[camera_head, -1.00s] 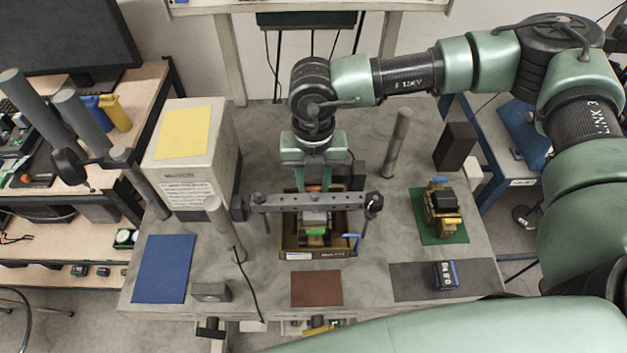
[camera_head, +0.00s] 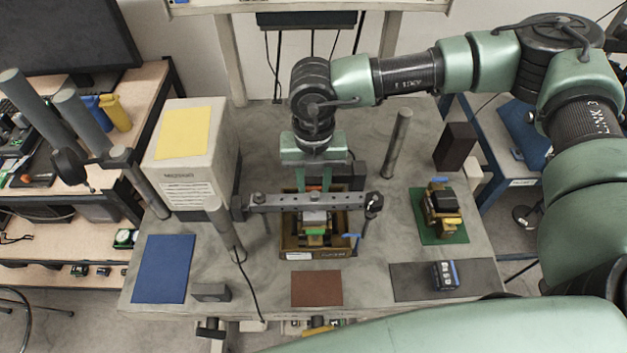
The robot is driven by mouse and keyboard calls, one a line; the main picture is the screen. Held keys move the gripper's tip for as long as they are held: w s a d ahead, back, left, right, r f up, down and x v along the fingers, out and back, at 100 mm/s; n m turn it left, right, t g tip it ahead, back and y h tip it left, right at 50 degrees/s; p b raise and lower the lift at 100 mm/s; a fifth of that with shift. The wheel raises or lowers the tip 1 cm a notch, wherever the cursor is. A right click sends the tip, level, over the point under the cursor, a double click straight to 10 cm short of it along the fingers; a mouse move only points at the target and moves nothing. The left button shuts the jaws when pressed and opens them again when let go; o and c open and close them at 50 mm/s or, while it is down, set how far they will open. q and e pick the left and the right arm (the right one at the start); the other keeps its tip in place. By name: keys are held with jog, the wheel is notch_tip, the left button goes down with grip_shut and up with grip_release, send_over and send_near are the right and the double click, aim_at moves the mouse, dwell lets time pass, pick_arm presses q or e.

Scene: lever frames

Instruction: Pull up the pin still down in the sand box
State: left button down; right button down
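An open brown box (camera_head: 336,254) with a white label stands at the middle of the table; I cannot tell for certain whether it is the sand box. A grey block and a green piece (camera_head: 315,232) show inside it, and a blue bar (camera_head: 352,236) shows at its right front corner. A dark drilled crossbar (camera_head: 275,203) passes above the box. My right gripper (camera_head: 314,186) points down just behind the crossbar, over the back of the box. Its fingertips are mostly hidden, so its opening is unclear. I cannot make out any pin. My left gripper is out of view.
Grey posts (camera_head: 397,145) rise from the table, one behind right and others at left. A white carton (camera_head: 190,150) stands at back left. A small yellow and black assembly (camera_head: 442,208) sits on a green mat at right. Blue, brown and black mats lie in front.

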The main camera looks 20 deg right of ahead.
jog(key=shift+r+b, duration=0.35)
jog(key=shift+b, duration=0.3)
jog(key=shift+r, duration=0.35)
jog(key=shift+w+r, duration=0.1)
jog(key=shift+r, duration=0.05)
jog(key=c, duration=1)
grip_release()
